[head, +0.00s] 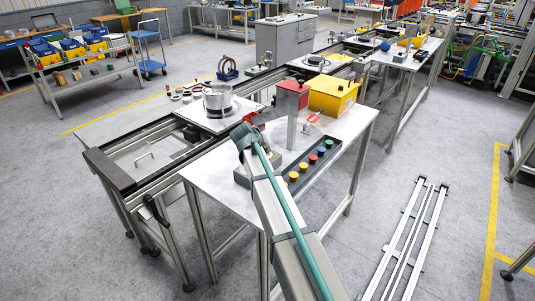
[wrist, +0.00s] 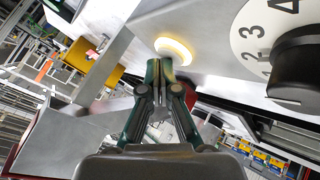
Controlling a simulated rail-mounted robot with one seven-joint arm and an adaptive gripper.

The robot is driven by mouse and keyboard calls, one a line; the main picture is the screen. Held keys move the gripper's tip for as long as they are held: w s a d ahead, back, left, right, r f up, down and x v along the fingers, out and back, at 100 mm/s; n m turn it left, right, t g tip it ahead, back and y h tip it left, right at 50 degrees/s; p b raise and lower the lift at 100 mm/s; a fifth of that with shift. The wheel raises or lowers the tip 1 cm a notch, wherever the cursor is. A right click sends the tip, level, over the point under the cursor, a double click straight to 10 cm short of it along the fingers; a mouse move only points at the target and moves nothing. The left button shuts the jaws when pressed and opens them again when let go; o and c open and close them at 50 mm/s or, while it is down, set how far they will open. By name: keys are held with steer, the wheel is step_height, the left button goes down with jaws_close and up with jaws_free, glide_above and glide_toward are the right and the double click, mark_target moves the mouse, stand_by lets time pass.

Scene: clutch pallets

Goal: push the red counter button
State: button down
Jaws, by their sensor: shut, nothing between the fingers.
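A dark strip of coloured buttons lies along the right edge of the table in the head view. Its red button (head: 312,158) sits between an orange button (head: 303,167) and a blue one (head: 321,151). In the wrist view my gripper (wrist: 160,64) is shut and empty. Its fingertips appear close below a glowing pale-yellow round button (wrist: 174,50) on a light grey surface; I cannot tell whether they touch it. I cannot make out the red button in the wrist view. In the head view my arm hides the fingers.
A black knob (wrist: 306,69) on a white numbered dial (wrist: 262,32) is right of the glowing button. A red box (head: 291,96) on a grey post and a yellow box (head: 333,94) stand at the table's back. A metal pot (head: 218,101) is on the conveyor.

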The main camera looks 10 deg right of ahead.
steer(key=shift+r, duration=0.4)
steer(key=shift+r+p, duration=1.2)
steer(key=shift+r, duration=1.7)
steer(key=shift+f, duration=0.1)
